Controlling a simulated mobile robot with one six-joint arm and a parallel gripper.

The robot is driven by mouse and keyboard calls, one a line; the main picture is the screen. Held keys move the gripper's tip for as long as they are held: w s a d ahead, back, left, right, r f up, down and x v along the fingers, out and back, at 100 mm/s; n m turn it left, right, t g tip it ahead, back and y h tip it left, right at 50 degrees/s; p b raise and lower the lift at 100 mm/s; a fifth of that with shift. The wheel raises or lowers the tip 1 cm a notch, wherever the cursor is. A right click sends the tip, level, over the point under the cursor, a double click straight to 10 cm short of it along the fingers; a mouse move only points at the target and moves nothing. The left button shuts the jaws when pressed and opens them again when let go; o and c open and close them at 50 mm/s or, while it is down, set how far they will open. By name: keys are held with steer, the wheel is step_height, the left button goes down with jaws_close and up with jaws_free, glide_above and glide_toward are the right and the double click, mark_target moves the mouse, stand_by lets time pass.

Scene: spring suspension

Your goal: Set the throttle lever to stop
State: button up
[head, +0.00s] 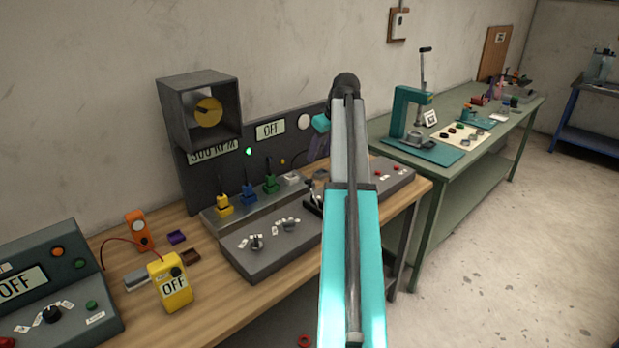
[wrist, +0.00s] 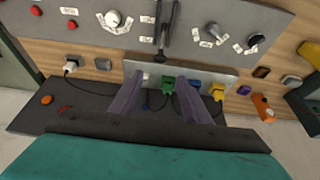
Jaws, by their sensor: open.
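The throttle lever is probably the dark slotted lever (wrist: 164,35) on the grey console in the wrist view, with small white labels on both sides. Their words are too small to read, so I cannot tell its setting. In the head view my arm partly covers that lever (head: 314,198). My gripper (wrist: 158,80) is open, its two purple fingers spread apart with nothing held between them. The fingers are apart from the lever, which shows just beyond the gap. In the head view the gripper is mostly hidden behind my arm.
The console (head: 262,258) also carries rotary knobs (wrist: 112,19) and red buttons. A strip with coloured plugs (head: 246,198) and an upright panel (head: 188,172) reading "300 RPM" and "OFF" stand behind it. A yellow meter (head: 170,283) sits left. The floor at right is clear.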

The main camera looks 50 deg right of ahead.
mark_target(309, 180)
steer(key=shift+p+x, duration=1.85)
steer(key=shift+x, duration=4.65)
steer(key=shift+s, duration=0.1)
steer(key=shift+c, duration=0.4)
